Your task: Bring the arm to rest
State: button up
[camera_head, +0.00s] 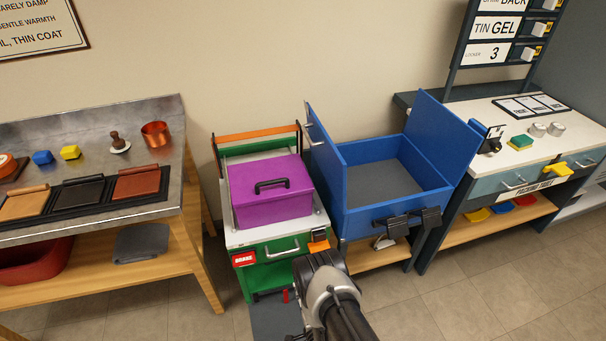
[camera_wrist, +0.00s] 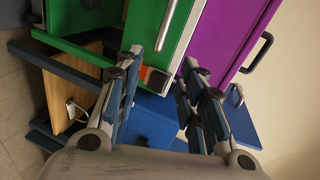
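My gripper (camera_head: 322,262) is at the end of my arm, low in the middle of the head view, in front of the green cart (camera_head: 258,270). In the wrist view my gripper (camera_wrist: 162,65) has its two fingers spread wide, with nothing held between them. A small orange piece with a dark part (camera_wrist: 156,80) shows in the gap between the fingers, by the cart's corner. The orange piece (camera_head: 318,246) also shows just above my gripper in the head view. Whether a finger touches it, I cannot tell.
A purple case (camera_head: 270,205) with a black handle sits on the green cart. An open blue box (camera_head: 385,215) stands to its right, lids raised. A metal-topped bench (camera_head: 95,120) is at left, a white-topped counter (camera_head: 480,115) at right. The floor (camera_head: 480,300) at lower right is clear.

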jog(key=w+r+n+g, duration=0.1)
jog(key=w+r+n, duration=0.1)
jog(key=w+r, duration=0.7)
jog(key=w+d+r+n+g+h, duration=0.1)
jog(key=d+r+n+g, duration=0.1)
jog(key=r, duration=1.1)
jog(key=w+d+r+n+g+h, duration=0.1)
jog(key=w+d+r+n, duration=0.15)
jog(key=r, duration=0.95)
jog(key=s+d+r+n+g, duration=0.2)
jog(key=s+d+r, duration=0.1)
jog(key=s+r, duration=0.55)
jog(key=s+d+r+n+g, duration=0.1)
jog(key=s+d+r, duration=0.1)
jog(key=s, duration=0.8)
jog(key=s+d+r+n+g+h, duration=0.1)
jog(key=s+r, duration=0.3)
jog(key=s, duration=0.5)
jog(key=s+d+r+n+g, duration=0.1)
jog(key=s+d+r+n, duration=0.2)
jog(key=s, duration=0.7)
jog(key=shift+s+d+r+g+h, duration=0.25)
jog(key=shift+s+d+g+h, duration=0.05)
jog(key=shift+s+g+h, duration=0.1)
jog(key=shift+w+n, duration=0.1)
jog(key=shift+n, duration=0.15)
jog(key=shift+c, duration=0.2)
